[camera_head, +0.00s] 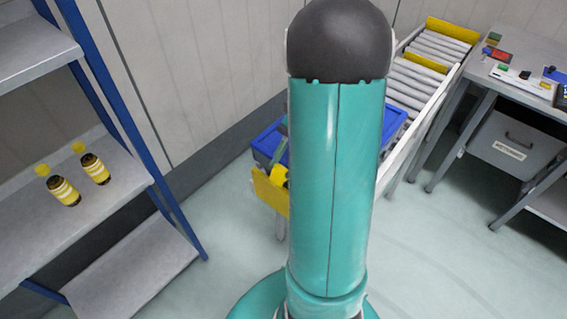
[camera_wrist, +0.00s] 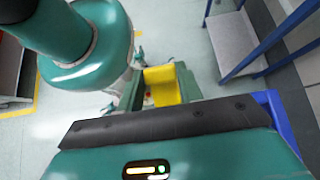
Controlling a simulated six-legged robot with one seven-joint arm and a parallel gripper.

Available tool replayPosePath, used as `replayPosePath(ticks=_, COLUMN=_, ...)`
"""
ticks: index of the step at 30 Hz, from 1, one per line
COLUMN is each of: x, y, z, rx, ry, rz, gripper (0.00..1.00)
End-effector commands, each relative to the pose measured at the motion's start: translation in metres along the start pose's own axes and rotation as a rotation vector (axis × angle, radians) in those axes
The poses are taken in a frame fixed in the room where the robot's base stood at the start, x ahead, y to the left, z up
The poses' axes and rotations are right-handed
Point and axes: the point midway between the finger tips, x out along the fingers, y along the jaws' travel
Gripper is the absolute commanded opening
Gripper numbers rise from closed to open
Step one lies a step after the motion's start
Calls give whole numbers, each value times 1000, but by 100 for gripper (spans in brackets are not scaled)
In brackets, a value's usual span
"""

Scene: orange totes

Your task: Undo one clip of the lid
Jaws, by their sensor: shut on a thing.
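A blue tote (camera_head: 266,146) stands at the near end of the roller conveyor. My teal arm covers much of it, and I cannot make out its lid clearly. A blue strip of the tote (camera_wrist: 277,112) shows at the right of the wrist view. My gripper (camera_wrist: 160,82) reaches out past its dark-edged housing, with a greenish finger on each side of a yellow piece, which looks like the clip (camera_wrist: 160,88). It is shut on this piece. The contact is partly hidden, and I cannot tell whether the clip is fastened or loose.
The conveyor (camera_head: 432,60) runs to the back right, with a yellow plate (camera_head: 269,190) at its near end. A shelf rack (camera_head: 60,205) with two dark, yellow-labelled bottles stands at the left. A workbench (camera_head: 515,75) is at the right. Open floor (camera_head: 430,260) lies in front.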

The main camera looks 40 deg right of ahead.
Motion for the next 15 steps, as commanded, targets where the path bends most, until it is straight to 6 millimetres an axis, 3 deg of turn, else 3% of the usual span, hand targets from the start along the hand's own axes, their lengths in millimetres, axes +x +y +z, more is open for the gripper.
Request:
replayPosePath(ticks=14, x=-1, y=0, z=0, rx=0, ry=-19, rz=0, gripper=13)
replayPosePath(ticks=15, x=-1, y=0, z=0, rx=0, ry=-19, rz=0, gripper=44)
